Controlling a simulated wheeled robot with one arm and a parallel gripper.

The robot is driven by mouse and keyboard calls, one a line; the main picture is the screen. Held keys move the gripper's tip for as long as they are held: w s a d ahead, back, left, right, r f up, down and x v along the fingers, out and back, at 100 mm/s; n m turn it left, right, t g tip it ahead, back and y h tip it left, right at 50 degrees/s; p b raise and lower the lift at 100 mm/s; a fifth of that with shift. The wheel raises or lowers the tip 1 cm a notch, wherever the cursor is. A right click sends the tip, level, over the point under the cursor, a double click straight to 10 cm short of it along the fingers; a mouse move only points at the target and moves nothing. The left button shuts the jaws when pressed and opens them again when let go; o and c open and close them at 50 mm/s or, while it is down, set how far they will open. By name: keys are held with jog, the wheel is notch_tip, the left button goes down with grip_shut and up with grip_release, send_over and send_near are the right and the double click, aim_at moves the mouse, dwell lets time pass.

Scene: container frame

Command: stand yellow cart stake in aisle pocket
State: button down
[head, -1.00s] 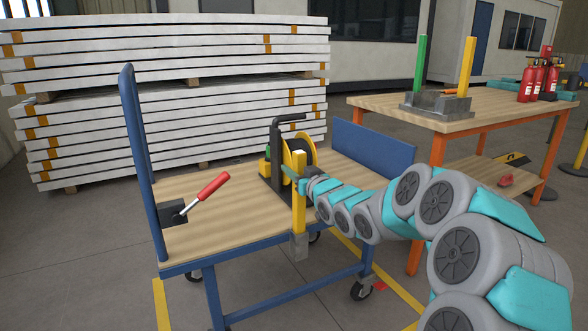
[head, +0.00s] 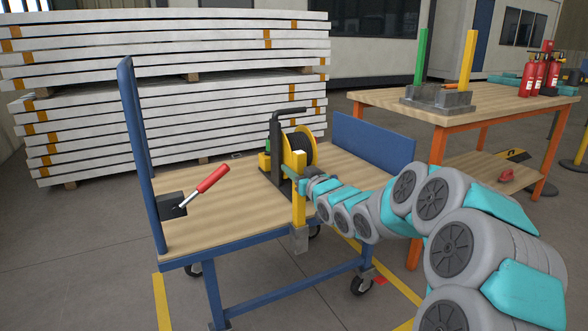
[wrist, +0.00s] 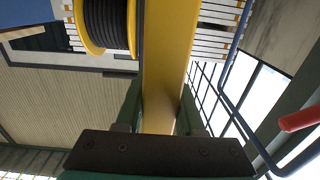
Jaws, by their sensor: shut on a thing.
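The yellow stake (head: 299,207) stands upright at the near long edge of the blue cart (head: 210,238). Its lower end meets a grey pocket (head: 300,239) on that edge; I cannot tell how deep it sits. My gripper (head: 304,187) is shut on the stake's upper part, reaching in from the right. In the wrist view the stake (wrist: 167,60) runs between the two fingers of my gripper (wrist: 160,115). The pocket is out of the wrist view.
A cable reel (head: 300,147) stands on the cart close behind the stake. A red-handled lever (head: 212,178) is at the cart's left. A workbench (head: 500,108) at right holds a grey rack (head: 437,99) with a green and another yellow stake. White stacked panels (head: 170,105) fill the back left.

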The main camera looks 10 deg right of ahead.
jog(key=shift+f+b, duration=0.45)
jog(key=shift+f, duration=0.5)
jog(key=shift+c, duration=2.2)
grip_release()
jog(key=shift+s+d, duration=0.1)
send_over(299, 201)
jog(key=s+d, duration=0.2)
jog(key=s, duration=0.1)
jog(key=shift+w+a, duration=0.1)
